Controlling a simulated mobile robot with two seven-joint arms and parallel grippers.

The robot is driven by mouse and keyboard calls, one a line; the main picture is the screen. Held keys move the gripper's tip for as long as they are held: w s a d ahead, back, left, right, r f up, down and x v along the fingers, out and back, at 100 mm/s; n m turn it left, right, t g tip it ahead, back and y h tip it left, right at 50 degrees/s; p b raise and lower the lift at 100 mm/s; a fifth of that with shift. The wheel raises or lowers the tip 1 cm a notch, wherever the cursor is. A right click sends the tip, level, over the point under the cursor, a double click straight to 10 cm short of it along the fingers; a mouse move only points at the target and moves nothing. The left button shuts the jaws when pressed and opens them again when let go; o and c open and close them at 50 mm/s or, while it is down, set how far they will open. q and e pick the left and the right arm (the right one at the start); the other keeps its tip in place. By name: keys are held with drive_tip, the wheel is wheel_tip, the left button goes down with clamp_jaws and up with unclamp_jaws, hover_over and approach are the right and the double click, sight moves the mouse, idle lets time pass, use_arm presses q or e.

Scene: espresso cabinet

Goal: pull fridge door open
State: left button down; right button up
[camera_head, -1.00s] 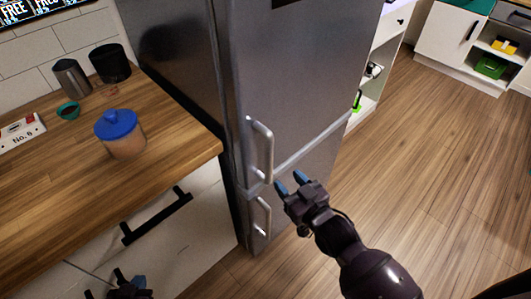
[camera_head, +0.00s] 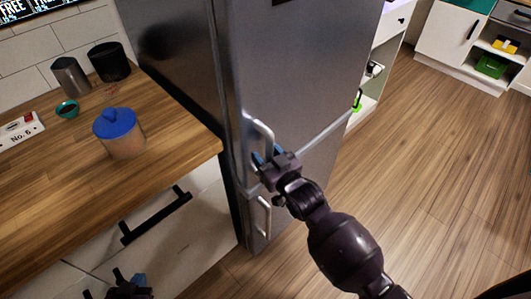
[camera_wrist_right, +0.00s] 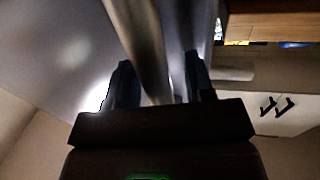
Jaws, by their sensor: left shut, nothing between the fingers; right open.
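The fridge (camera_head: 300,65) is a tall grey metal unit in the middle of the head view, with an upper and a lower door, both shut. The upper door's handle (camera_head: 264,132) is a vertical silver bar near its left edge. My right gripper (camera_head: 265,158) is open at the lower part of this handle. In the right wrist view the handle (camera_wrist_right: 143,40) runs between its two fingers (camera_wrist_right: 157,80). The lower handle (camera_head: 264,215) is below. My left gripper (camera_head: 130,283) is shut and empty at the bottom left, partly cut off by the frame.
A wooden counter (camera_head: 60,185) stands left of the fridge, with a blue-lidded jar (camera_head: 117,133) near its edge. A drawer with a black handle (camera_head: 156,215) is below it. The wooden floor (camera_head: 430,160) to the right is clear.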

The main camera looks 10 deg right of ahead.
drive_tip(key=shift+w+a, duration=0.1)
drive_tip(key=shift+w, duration=0.1)
drive_tip(key=shift+c, duration=0.5)
clamp_jaws()
